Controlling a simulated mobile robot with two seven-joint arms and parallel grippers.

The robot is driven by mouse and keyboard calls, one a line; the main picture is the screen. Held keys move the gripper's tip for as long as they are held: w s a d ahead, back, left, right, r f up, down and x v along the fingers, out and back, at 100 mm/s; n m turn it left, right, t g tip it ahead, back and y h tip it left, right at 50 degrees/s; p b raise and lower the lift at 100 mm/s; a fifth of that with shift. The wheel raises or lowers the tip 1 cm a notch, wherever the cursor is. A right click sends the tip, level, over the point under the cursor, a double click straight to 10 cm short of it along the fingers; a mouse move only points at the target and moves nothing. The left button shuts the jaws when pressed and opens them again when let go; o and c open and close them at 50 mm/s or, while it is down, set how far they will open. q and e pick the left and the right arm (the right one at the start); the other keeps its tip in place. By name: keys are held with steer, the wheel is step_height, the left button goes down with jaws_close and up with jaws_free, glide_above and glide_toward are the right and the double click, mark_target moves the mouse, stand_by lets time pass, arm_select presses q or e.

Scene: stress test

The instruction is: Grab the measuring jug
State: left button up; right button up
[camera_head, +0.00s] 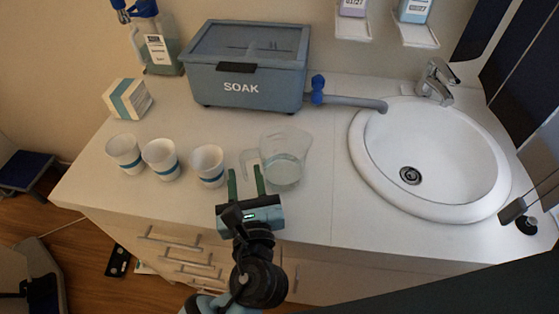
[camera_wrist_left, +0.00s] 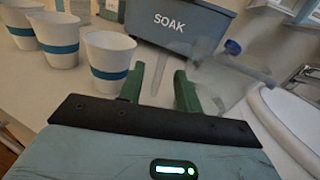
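The clear measuring jug (camera_head: 287,160) stands upright on the white counter, with its handle (camera_head: 250,164) on the left side. It also shows, faint and see-through, in the left wrist view (camera_wrist_left: 216,75). My left gripper (camera_head: 246,174) is open at the front of the counter, its two green fingers apart and pointing at the handle side of the jug. In the left wrist view the fingers (camera_wrist_left: 159,85) have a gap between them, and a pale strip like the handle shows in or behind it. I cannot tell whether they touch the jug. My right gripper is not in view.
Several white cups with blue bands (camera_head: 208,166) stand left of the jug. A grey SOAK tub (camera_head: 245,92) is behind, with a blue-valved pipe (camera_head: 345,101) reaching the sink (camera_head: 362,170) at right. A small box (camera_head: 127,99) and a pump bottle (camera_head: 160,50) stand back left.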

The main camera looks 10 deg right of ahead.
arm_select(q)
steer(key=shift+w+f, duration=0.2)
steer(key=shift+w, duration=1.1)
steer(key=shift+w+f, duration=0.15)
steer(key=shift+w, duration=1.1)
steer(key=shift+c, duration=0.4)
jaws_close()
steer(key=shift+r, duration=0.1)
